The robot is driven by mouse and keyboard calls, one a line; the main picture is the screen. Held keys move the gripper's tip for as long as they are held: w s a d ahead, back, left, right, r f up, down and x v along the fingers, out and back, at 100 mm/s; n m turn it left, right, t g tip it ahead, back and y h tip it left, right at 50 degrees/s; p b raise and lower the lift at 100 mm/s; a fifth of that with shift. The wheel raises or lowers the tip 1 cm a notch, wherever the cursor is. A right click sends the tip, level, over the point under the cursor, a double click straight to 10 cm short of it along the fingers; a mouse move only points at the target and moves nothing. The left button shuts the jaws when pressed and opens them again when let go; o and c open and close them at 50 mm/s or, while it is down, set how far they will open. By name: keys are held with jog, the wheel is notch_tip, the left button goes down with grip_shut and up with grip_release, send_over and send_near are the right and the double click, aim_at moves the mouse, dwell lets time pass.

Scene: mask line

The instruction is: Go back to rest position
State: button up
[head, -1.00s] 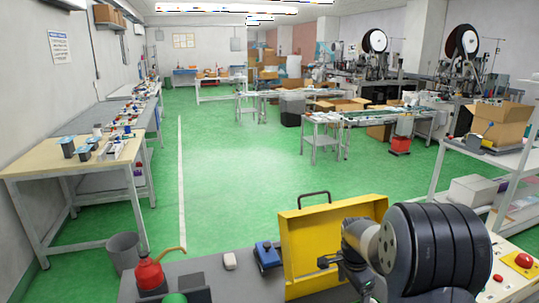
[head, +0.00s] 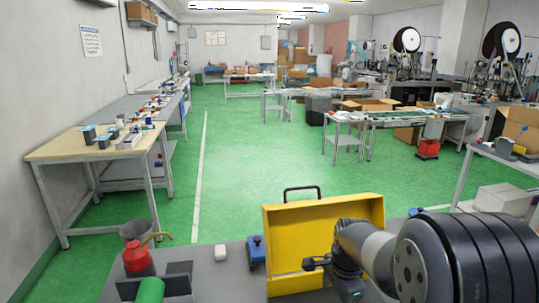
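My arm reaches in from the lower right of the head view. My gripper (head: 316,264) is at its end, small and dark, in front of the yellow case (head: 280,250). The gripper points left, and I see nothing held in it. Its fingers are too small and dark to tell whether they are open or shut. I cannot tell whether it touches the case. The case stands with its black handle up, and my arm hides its right part.
A grey surface (head: 205,280) in front holds a red can (head: 137,262), a green cylinder (head: 150,290), a white block (head: 221,252) and a blue item (head: 256,252). A grey bin (head: 137,232) is behind. A wooden-topped table (head: 62,152) stands left. Green floor (head: 255,165) is open mid-room.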

notch_tip(320, 180, down, 7)
dwell(0.3)
jog(key=shift+d+r, duration=0.1)
